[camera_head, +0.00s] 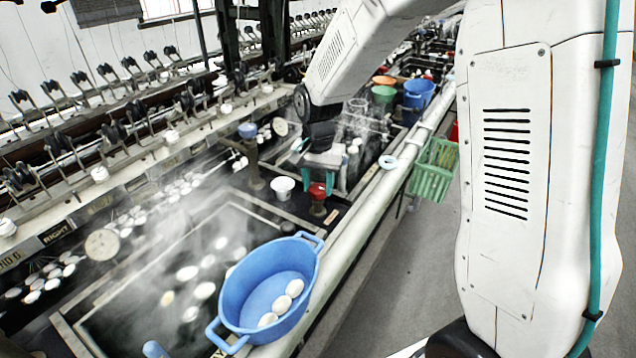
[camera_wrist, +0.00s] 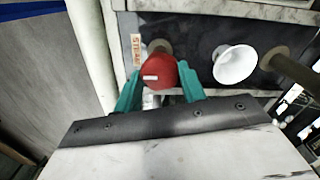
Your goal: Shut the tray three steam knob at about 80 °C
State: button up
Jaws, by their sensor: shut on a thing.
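The red steam knob (camera_wrist: 158,71) sits between the teal fingers of my gripper (camera_wrist: 160,84) in the wrist view, one finger against each side. A pale mark shows on its face, and a "STEAM" label (camera_wrist: 136,50) is beside it. In the head view the knob (camera_head: 317,191) stands on the dark ledge between two basins, under my gripper (camera_head: 322,181). My gripper is shut on it. A round dial (camera_head: 102,243) hangs at the near steaming basin, and another dial (camera_head: 280,128) is at the basin beyond. Their readings are too small to tell.
A white cup (camera_head: 283,187) stands just left of the knob, near a brownish post (camera_head: 255,170). A blue tub (camera_head: 268,285) with white cocoons sits on the near basin's edge. A green basket (camera_head: 434,170) hangs on the rail's right side. The aisle floor is clear.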

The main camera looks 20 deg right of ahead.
aim_at(318, 187)
dwell(0.4)
jog(key=o, duration=1)
jog(key=shift+c, duration=0.2)
jog(key=shift+r, duration=3.95)
